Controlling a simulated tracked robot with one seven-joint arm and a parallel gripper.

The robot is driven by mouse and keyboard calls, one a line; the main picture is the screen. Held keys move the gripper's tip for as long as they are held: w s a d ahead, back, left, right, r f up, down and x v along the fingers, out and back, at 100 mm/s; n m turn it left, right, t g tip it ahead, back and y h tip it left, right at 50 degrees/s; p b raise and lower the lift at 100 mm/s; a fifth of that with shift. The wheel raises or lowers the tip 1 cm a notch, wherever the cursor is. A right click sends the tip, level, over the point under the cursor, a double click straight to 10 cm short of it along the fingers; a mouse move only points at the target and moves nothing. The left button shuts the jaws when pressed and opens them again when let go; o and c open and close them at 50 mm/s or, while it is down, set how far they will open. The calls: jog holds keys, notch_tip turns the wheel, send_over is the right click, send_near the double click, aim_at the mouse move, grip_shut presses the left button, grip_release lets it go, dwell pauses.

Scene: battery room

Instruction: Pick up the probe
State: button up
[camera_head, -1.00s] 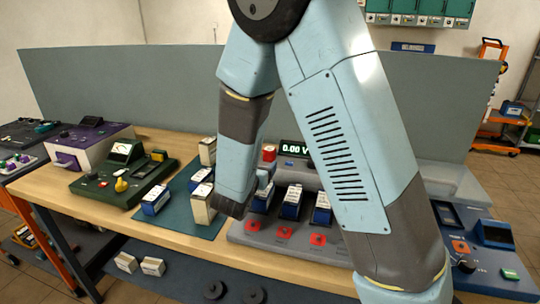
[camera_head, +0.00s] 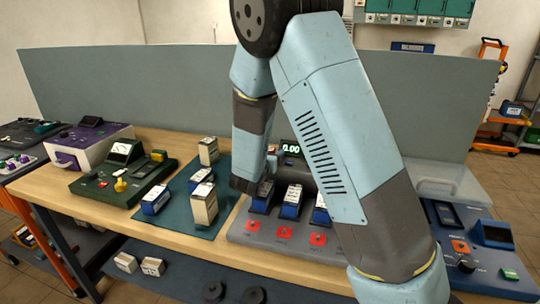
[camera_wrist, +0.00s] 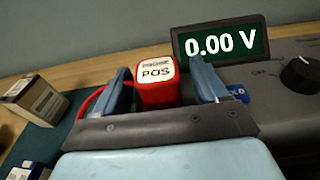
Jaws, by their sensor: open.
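The probe (camera_wrist: 157,86) is a red block with a white top label reading POS, and a red cable leaves it on the left. In the wrist view it stands between the two blue fingers of my gripper (camera_wrist: 163,75). My gripper is open, with a narrow gap to the probe on the left and a wider one on the right. In the head view my arm hides the probe. My gripper is there above the back left of the grey test station (camera_head: 240,229).
The voltage display (camera_wrist: 220,46) reads 0.00 V, close behind the right finger. Several blue batteries (camera_head: 291,203) stand in the station's slots. Cream and blue batteries (camera_head: 203,207) stand on a teal mat (camera_head: 180,218) to the left. A grey partition (camera_head: 130,95) closes off the back.

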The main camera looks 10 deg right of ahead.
jog(key=c, duration=1.1)
jog(key=shift+o, duration=0.2)
